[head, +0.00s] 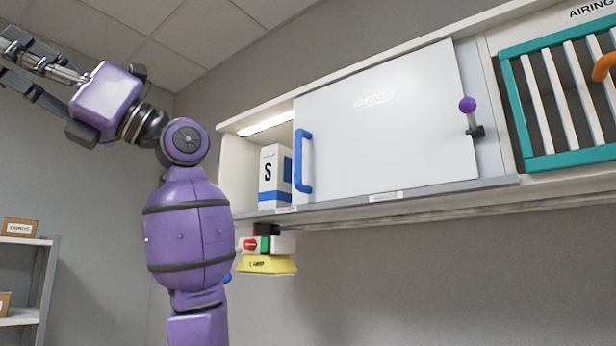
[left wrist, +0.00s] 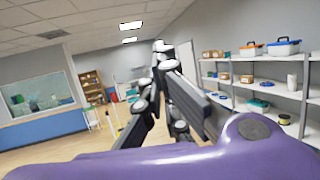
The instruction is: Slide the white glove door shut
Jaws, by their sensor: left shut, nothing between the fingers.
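The white glove door (head: 385,125) is a flat panel with a faint "GLOVES" label, set in a wall cabinet in the head view. A blue upright handle (head: 303,160) is on its left edge. The door stands partly open, with a gap at its left showing a white and blue box marked S (head: 274,175). My left gripper (head: 22,62) is raised at the upper left, far from the door and handle. It is shut and empty, and also shows in the left wrist view (left wrist: 165,60). My right gripper is not in view.
A purple-knobbed lever (head: 468,106) is right of the door. A teal slatted door (head: 560,95) with an orange handle is farther right. A yellow lamp unit (head: 266,264) hangs below the cabinet. Shelves (left wrist: 270,90) with boxes line the right in the left wrist view.

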